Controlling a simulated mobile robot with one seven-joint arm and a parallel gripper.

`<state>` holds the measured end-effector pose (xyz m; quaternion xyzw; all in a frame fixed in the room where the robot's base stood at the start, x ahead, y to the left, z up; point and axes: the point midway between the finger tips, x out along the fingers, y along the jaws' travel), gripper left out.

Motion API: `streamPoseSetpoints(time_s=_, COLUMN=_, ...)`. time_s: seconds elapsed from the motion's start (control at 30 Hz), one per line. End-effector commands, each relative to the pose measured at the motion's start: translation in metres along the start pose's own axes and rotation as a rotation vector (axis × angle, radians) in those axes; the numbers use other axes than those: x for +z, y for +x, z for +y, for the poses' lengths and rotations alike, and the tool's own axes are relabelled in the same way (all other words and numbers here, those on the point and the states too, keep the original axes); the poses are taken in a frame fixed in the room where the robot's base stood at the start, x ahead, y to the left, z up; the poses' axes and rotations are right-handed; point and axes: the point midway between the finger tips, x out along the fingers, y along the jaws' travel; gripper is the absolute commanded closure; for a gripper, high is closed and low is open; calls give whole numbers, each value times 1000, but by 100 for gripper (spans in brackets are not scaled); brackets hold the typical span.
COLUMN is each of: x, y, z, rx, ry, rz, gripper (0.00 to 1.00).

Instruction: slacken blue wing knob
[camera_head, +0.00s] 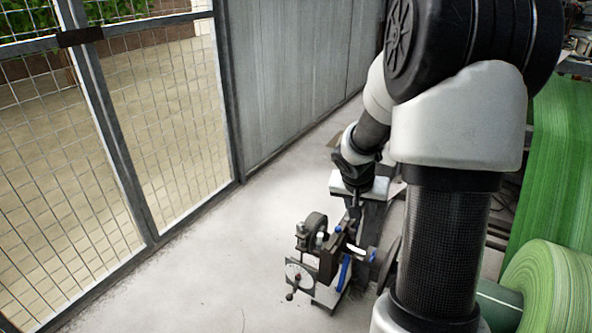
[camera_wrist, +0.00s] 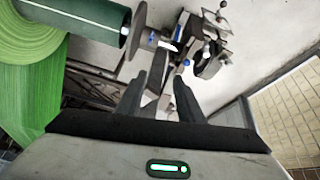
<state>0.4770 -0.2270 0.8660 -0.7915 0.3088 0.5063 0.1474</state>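A dark machine fitting (camera_head: 326,262) stands on the floor, with several blue parts on it. A long blue piece (camera_head: 345,272) is on its front side, and a small blue piece (camera_head: 339,229) is near its top. I cannot tell for sure which is the wing knob. In the wrist view a small blue piece (camera_wrist: 187,62) shows just beyond the fingertips, and another blue piece (camera_wrist: 179,32) lies farther off. My gripper (camera_wrist: 168,72) is open, with an empty gap between its dark fingers. It is above the fitting and apart from the blue parts.
A mesh fence (camera_head: 150,130) stands at the left. The pale floor between is clear.

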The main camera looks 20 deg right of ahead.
Motion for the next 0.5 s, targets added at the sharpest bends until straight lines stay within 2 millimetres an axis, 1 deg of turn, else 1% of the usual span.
streamPoseSetpoints(time_s=0.03, x=5, y=29, z=8, rx=4, ry=46, rz=-27, gripper=66)
streamPoseSetpoints(time_s=0.1, x=9, y=56, z=15, rx=3, ry=103, rz=-47, gripper=66)
streamPoseSetpoints(time_s=0.13, x=10, y=65, z=18, rx=2, ry=123, rz=-54, gripper=66)
streamPoseSetpoints(time_s=0.2, x=14, y=81, z=21, rx=0, ry=156, rz=-67, gripper=66)
streamPoseSetpoints(time_s=0.43, x=19, y=109, z=24, rx=-3, ry=188, rz=-78, gripper=66)
streamPoseSetpoints(time_s=0.5, x=21, y=121, z=24, rx=-2, ry=188, rz=-79, gripper=66)
